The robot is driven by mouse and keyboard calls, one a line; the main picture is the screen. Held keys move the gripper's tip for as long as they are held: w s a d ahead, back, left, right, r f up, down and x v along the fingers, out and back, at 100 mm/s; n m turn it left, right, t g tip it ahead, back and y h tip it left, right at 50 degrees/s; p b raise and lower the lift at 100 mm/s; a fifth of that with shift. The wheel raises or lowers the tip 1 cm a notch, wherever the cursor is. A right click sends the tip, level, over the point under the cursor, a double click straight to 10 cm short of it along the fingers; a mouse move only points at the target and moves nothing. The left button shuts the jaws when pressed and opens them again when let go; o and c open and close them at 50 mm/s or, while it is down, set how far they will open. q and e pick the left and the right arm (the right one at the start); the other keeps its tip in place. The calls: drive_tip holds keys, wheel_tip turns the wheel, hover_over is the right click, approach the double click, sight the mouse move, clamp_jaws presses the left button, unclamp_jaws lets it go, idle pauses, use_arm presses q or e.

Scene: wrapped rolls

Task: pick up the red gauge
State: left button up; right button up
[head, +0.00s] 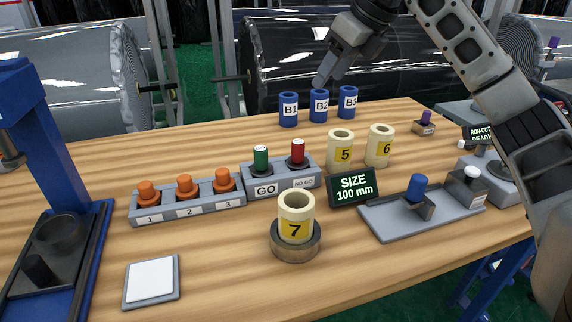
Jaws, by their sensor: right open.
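The red gauge (298,152) stands upright in the right place of the grey GO / NO GO holder (283,181), above the NO GO label. A green gauge (261,159) stands beside it on the left, above the GO label. My right gripper (322,84) comes in from the upper right and is open. In the picture it lies above and behind the red gauge, close over the blue B2 cylinder (319,106); I cannot tell whether it touches that cylinder. My left gripper is not in view.
Blue cylinders B1 (288,110) and B3 (348,102) flank B2. Cream rolls 5 (340,149) and 6 (380,147) stand right of the red gauge. A SIZE display (353,187) and roll 7 (296,219) stand in front. An orange-peg rack (188,205) is left.

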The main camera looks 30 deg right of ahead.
drive_tip(key=b, duration=0.4)
approach(299, 142)
drive_tip(key=d+v, duration=0.1)
drive_tip(key=v, duration=0.3)
drive_tip(key=x, duration=0.5)
drive_tip(key=b+x, duration=0.1)
drive_tip(key=x, duration=0.5)
drive_tip(key=shift+a+r, duration=0.1)
drive_tip(key=shift+a, duration=0.1)
drive_tip(key=shift+a+x, duration=0.1)
drive_tip(key=shift+x, duration=1.3)
drive_tip(key=shift+a+x, duration=0.15)
drive_tip(key=shift+x, duration=1.25)
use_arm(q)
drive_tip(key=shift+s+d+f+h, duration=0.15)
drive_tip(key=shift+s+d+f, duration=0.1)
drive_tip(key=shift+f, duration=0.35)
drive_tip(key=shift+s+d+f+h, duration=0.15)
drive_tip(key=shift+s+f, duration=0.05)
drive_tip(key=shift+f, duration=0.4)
use_arm(e)
drive_tip(key=shift+r, duration=0.1)
clamp_jaws()
